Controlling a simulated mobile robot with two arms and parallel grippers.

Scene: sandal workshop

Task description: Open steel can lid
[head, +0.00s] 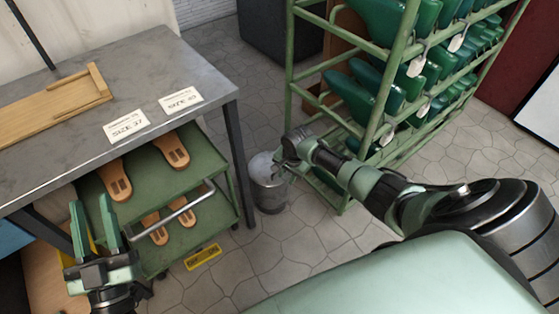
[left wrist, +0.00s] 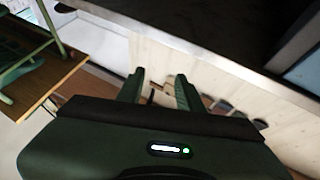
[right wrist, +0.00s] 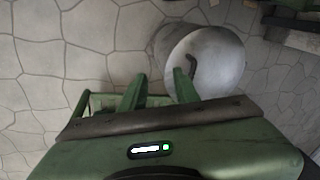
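The steel can (head: 268,192) stands on the stone floor between the grey table and the green rack. Its round lid (right wrist: 218,62) is on top and fills the upper part of the right wrist view, with a dark curved handle (right wrist: 192,66). My right gripper (right wrist: 158,84) is open and empty, above the can's edge. Its right finger overlaps the lid near the handle in that view; I cannot tell whether they touch. In the head view this gripper (head: 280,166) partly covers the can. My left gripper (head: 92,208) is open and empty beside the table's front.
The grey table (head: 150,68) at left carries a wooden board (head: 50,106) and two size cards. A green cart (head: 214,222) with sandal soles stands under it, close to the can. The green rack (head: 296,62) with green shoe lasts stands right of the can.

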